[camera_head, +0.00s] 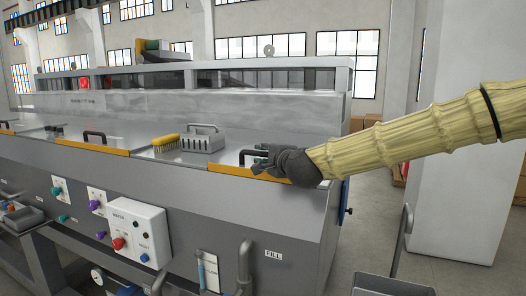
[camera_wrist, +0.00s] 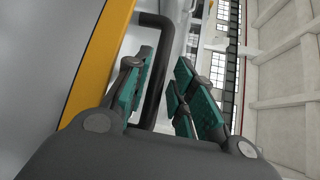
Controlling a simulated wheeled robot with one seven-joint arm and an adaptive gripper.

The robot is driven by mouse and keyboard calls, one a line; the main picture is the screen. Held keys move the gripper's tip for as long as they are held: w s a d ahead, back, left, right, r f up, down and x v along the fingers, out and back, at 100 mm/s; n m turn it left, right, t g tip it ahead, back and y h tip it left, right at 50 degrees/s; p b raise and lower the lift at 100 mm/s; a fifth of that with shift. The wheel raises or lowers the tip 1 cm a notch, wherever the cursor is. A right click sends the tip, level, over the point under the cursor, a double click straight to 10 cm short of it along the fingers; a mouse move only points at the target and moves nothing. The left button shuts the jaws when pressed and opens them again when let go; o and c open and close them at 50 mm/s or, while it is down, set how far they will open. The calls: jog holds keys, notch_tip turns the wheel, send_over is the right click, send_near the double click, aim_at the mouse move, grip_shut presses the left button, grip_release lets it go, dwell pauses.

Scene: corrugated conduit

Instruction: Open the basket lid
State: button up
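The lid at the right end of the grey machine has a yellow front edge (camera_head: 232,171) and a black bar handle (camera_head: 243,154). It lies flat in the machine's top and looks shut. My gripper (camera_head: 262,160) is at this handle. In the wrist view my gripper (camera_wrist: 165,95) is open, with teal pads on either side of the black handle (camera_wrist: 156,75). The handle runs between the fingers, nearer the left pads, with a gap to the right pads. The yellow edge (camera_wrist: 97,62) lies left of the handle. Contact with the left pads is unclear.
A grey slotted box with a handle (camera_head: 203,144) and a yellow brush (camera_head: 165,142) sit on the machine top to the left. Another yellow-edged lid (camera_head: 92,147) lies farther left. A white control box (camera_head: 136,231) projects from the front. A pale pillar (camera_head: 455,210) stands at right.

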jog(key=shift+p+x, duration=0.3)
jog(key=shift+x, duration=1)
jog(key=shift+f, duration=0.1)
jog(key=shift+w, duration=0.1)
grip_shut()
jog(key=shift+a, duration=0.1)
